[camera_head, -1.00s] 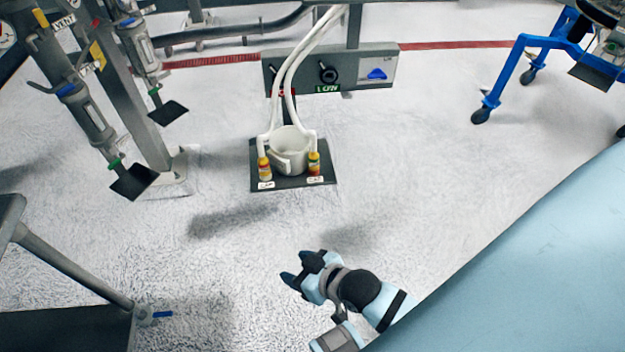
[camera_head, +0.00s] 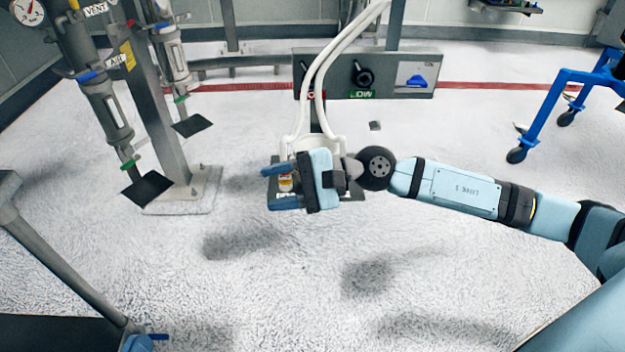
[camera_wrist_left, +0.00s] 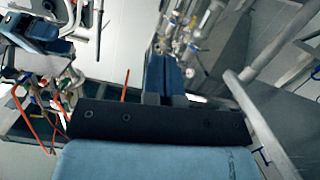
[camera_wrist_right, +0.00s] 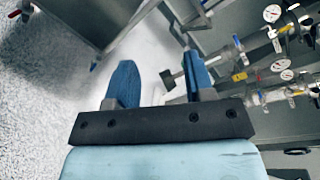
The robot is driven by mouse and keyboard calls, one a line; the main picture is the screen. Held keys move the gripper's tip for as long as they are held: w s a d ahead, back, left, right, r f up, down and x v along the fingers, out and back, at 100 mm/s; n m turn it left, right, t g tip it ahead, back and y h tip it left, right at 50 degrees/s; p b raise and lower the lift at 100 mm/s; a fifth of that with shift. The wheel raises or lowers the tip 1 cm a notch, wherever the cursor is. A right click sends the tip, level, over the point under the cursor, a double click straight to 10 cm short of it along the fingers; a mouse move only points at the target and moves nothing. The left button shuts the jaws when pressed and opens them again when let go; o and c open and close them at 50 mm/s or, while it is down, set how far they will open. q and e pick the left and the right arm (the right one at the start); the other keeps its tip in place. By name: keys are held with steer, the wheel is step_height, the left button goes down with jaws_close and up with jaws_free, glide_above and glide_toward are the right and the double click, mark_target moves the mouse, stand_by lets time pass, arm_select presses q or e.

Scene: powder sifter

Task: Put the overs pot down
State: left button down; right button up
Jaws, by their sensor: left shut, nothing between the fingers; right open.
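My left gripper is outside the head view. In the left wrist view (camera_wrist_left: 165,75) its blue fingers are together and empty.
A grey panel (camera_head: 440,75) with a black knob stands behind the plate. A steel post (camera_head: 150,110) and pipes with gauges stand at the left. A blue wheeled frame (camera_head: 545,115) is at the right. The pale floor in front is clear.

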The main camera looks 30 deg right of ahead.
steer(key=w+d+f+n+t+h+b, duration=0.1)
steer(key=w+d+n+h+b, duration=0.3)
steer(key=d+n, duration=0.45)
steer(key=w+d+f+n+t+h+b, duration=0.1)
steer(key=w+d+n+t+h, duration=0.1)
steer(key=d+n+h, duration=0.6)
steer(key=shift+y, duration=0.5)
steer(key=b+x, duration=0.1)
steer(key=x, duration=0.3)
steer(key=b+x, duration=0.2)
steer(key=x, duration=0.2)
steer(key=b+x, duration=0.1)
steer(key=x, duration=0.3)
steer(key=shift+w+d+f+b, duration=0.15)
steer(key=shift+w+b, duration=0.15)
steer(key=shift+w, duration=0.3)
arm_select(q)
steer(key=shift+w+d+f+m+t+h, duration=0.15)
steer(key=shift+d+f+m+h, duration=0.2)
steer(key=shift+f+m+h, duration=0.2)
steer(key=shift+w+d+f+m+t+h, duration=0.15)
steer(key=shift+d+f+m+h, duration=0.25)
steer(key=shift+h, duration=0.25)
steer(key=shift+s, duration=0.1)
arm_select(e)
steer(key=shift+c, duration=0.4)
arm_select(q)
steer(key=shift+f, duration=0.1)
arm_select(e)
jaws_close()
